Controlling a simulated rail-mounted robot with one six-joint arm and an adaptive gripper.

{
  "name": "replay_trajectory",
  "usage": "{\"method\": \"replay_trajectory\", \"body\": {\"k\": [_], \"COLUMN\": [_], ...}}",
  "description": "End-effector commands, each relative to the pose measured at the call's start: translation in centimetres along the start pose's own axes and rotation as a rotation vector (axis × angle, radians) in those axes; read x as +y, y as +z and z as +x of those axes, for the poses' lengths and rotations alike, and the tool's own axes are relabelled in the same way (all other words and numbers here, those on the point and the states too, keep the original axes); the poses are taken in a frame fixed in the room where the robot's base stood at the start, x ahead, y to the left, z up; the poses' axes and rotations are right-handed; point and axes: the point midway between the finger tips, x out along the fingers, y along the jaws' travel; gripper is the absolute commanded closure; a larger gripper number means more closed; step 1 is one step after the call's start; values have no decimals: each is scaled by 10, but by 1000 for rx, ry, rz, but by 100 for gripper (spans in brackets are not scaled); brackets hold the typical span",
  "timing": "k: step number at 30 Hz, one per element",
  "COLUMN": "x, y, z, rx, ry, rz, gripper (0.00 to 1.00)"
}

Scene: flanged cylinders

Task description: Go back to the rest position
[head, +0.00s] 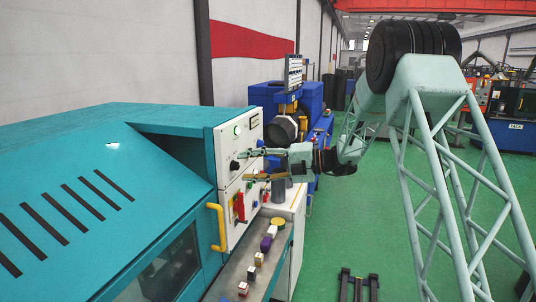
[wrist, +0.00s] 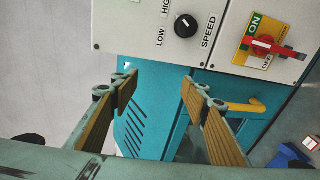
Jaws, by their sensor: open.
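My gripper (head: 246,166) reaches left from my arm toward the white control panel (head: 239,150) of the teal machine. Its two fingers are apart with nothing between them. In the wrist view the open fingers (wrist: 158,88) show below the panel's black speed knob (wrist: 186,26), and the teal machine body shows behind the gap. A red switch on a yellow plate (wrist: 265,44) is to the right of the knob. In the head view the red switch (head: 239,206) sits below the gripper. Whether a fingertip touches the panel cannot be told.
The teal machine (head: 110,180) fills the left, with a yellow handle (head: 216,227) sticking out. A ledge (head: 235,270) below the panel carries several small blocks and a yellow round piece (head: 278,222). A blue machine (head: 265,95) stands behind.

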Motion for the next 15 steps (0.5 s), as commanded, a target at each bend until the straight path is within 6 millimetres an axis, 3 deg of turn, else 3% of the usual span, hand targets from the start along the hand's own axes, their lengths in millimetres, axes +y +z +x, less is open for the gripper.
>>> {"method": "replay_trajectory", "body": {"k": [15], "x": [35], "y": [-94], "z": [-27], "rx": [132], "ry": [-151], "rz": [-418], "gripper": [58]}}
